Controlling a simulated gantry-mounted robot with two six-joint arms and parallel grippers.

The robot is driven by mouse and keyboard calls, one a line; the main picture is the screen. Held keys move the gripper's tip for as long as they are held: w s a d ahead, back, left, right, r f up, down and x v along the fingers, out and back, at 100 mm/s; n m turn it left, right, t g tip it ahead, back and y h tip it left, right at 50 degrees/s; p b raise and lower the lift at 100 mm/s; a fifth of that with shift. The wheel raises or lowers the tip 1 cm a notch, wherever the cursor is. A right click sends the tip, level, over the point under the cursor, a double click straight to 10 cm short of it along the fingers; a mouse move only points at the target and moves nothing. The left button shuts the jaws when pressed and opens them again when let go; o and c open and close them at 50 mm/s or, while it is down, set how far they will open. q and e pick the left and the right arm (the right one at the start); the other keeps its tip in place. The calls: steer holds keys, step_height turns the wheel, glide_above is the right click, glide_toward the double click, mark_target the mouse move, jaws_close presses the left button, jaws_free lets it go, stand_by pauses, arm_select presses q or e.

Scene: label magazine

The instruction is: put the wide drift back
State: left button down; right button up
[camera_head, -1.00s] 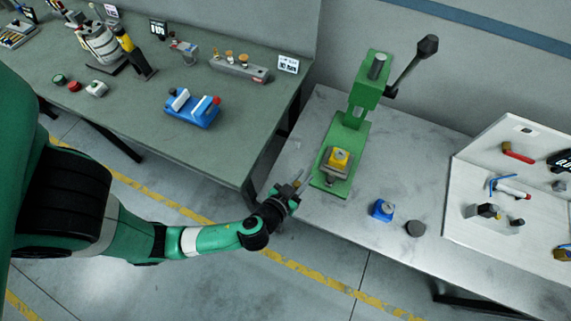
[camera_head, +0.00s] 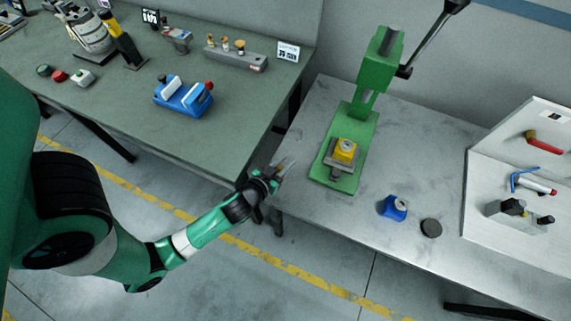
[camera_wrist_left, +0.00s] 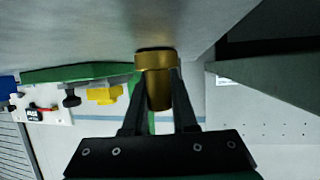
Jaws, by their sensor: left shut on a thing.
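My left gripper (camera_head: 281,168) is shut on a brass drift, seen in the left wrist view as a brass cylinder (camera_wrist_left: 158,90) with a wider collar (camera_wrist_left: 155,60). The drift sits between the two dark fingers. In the head view it is too small to make out clearly. The gripper is near the gap between the green-topped bench and the grey press table, left of the green press (camera_head: 352,140). A grey rack (camera_head: 250,62) with brass-headed pieces stands at the back of the green-topped bench, before a small sign (camera_head: 288,52). My right gripper is not in view.
A yellow block (camera_head: 345,151) sits on the press base. A blue block (camera_head: 393,208) and a dark disc (camera_head: 431,228) lie right of it. A blue vise (camera_head: 184,98) stands on the green-topped bench (camera_head: 180,150). A white board (camera_head: 490,235) with tools is at the right.

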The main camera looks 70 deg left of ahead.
arm_select(q)
steer(key=shift+f, duration=0.1)
steer(key=c, duration=1.2)
jaws_free()
steer(key=shift+f, duration=0.15)
steer(key=o, duration=0.5)
steer(key=shift+r, duration=0.3)
steer(key=v, duration=1)
steer(key=shift+s+d+f+b, duration=0.1)
steer(key=shift+d+f+b, duration=0.05)
steer(key=shift+f+b, duration=0.15)
steer(key=shift+v, duration=1)
